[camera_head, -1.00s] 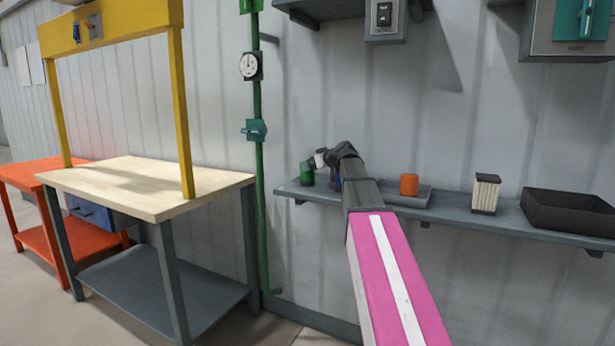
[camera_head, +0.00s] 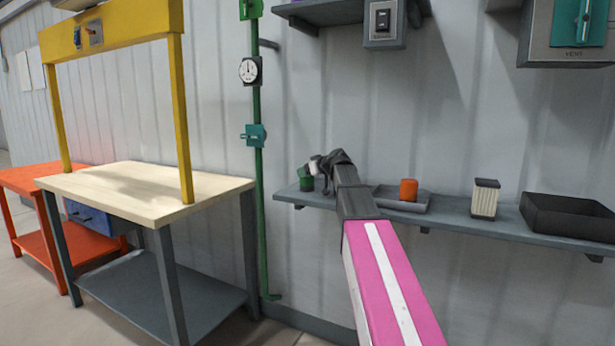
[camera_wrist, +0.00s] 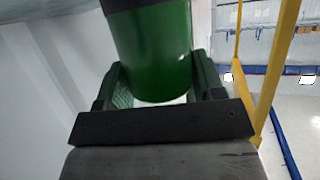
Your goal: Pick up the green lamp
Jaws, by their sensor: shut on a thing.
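The green lamp (camera_head: 307,181) is a small dark green cylinder at the left end of the grey wall shelf. In the wrist view the green lamp (camera_wrist: 154,50) fills the top middle, with a dark band at the picture's upper edge. My gripper (camera_wrist: 155,88) is shut on it, one finger on each side. In the head view my gripper (camera_head: 314,167) is at the lamp, partly hidden by my own wrist. I cannot tell whether the lamp still touches the shelf.
The wall shelf (camera_head: 455,207) also bears an orange cylinder (camera_head: 408,189) in a shallow grey tray (camera_head: 388,200), a ribbed cream block (camera_head: 485,198) and a dark bin (camera_head: 568,215). A green pipe (camera_head: 259,190) runs down the wall. A workbench (camera_head: 145,190) stands at left.

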